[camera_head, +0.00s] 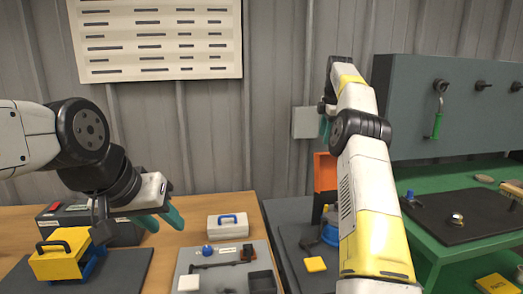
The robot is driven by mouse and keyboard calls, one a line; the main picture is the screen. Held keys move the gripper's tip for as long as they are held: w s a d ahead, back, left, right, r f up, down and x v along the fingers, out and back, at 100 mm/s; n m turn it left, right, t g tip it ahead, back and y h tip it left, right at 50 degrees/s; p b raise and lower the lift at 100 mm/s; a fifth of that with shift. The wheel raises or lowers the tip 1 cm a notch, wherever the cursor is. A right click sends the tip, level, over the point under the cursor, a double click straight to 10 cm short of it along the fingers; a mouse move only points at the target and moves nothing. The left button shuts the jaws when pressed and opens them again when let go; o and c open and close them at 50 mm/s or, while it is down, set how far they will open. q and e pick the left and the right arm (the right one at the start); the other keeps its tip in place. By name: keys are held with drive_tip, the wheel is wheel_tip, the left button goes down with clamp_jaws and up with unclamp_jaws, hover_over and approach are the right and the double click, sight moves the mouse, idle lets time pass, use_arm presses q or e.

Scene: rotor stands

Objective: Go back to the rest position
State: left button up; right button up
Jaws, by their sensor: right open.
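My left gripper (160,220) reaches in from the left above the wooden table. Its two teal fingers point down and right, with a gap between them and nothing visible in it. My right arm rises on the right side of the view. Its gripper (325,127) is up by the wall, mostly hidden behind my own arm links, with only a bit of teal finger showing. It is open, and I see nothing held in it.
A yellow handled block (60,262) stands on a dark mat at left. A white case with blue handle (228,225) and a grey tray (228,279) lie near the middle. An orange bin (325,172) and green workbench (455,245) are right.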

drive_tip(key=s+a+r+m, duration=0.4)
drive_tip(key=s+a+r, duration=0.2)
drive_tip(key=s+r, duration=0.15)
drive_tip(key=s+a+r+m+t, duration=0.1)
drive_tip(key=s+a+r+m, duration=0.15)
drive_tip(key=s, duration=0.45)
drive_tip(key=s+a+r+m+t, duration=0.1)
drive_tip(key=s+a+m, duration=0.15)
drive_tip(key=s, duration=0.45)
drive_tip(key=s+a+f+m, duration=0.2)
drive_tip(key=s+f, duration=0.2)
drive_tip(key=s, duration=0.4)
drive_tip(key=s+a+f+m+y, duration=0.1)
drive_tip(key=s+a+f+m, duration=0.1)
drive_tip(key=s+f, duration=0.3)
drive_tip(key=s+a+f+m+t+y, duration=0.1)
drive_tip(key=s+f+m, duration=0.3)
drive_tip(key=s, duration=0.7)
drive_tip(key=shift+a+f, duration=0.5)
drive_tip(key=shift+a, duration=0.35)
drive_tip(key=shift+d, duration=0.1)
